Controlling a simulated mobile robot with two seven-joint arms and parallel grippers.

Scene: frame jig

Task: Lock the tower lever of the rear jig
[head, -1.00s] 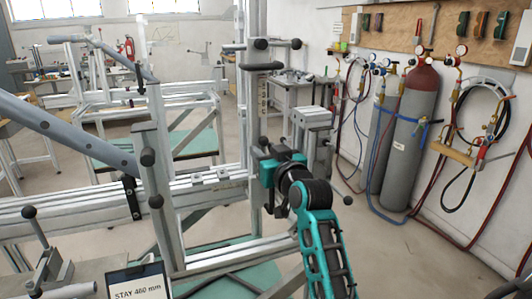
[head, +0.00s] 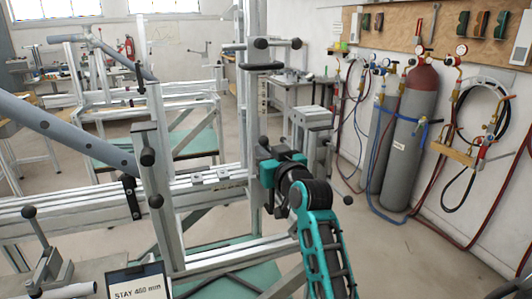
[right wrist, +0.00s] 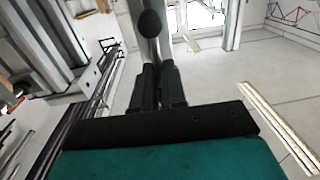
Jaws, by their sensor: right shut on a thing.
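The tall aluminium tower (head: 246,110) of the jig stands at the middle of the head view. A lever with a black ball knob (head: 263,140) is at its right side, just above the jig's long rail. In the right wrist view the ball knob (right wrist: 152,23) sits on a grey rod beyond the fingertips. My right gripper (head: 266,158) is at the lever, and its fingers (right wrist: 158,85) are shut on the lever's rod below the knob. The finger contact is partly hidden in the head view by the gripper body. My left gripper is not in view.
Another black-knobbed handle (head: 280,43) is higher on the tower. A grey frame tube (head: 70,138) slopes in from the left. A sign reading "STAY 460 mm" (head: 138,290) is at the front. Gas cylinders (head: 408,140) stand by the right wall, with open floor before them.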

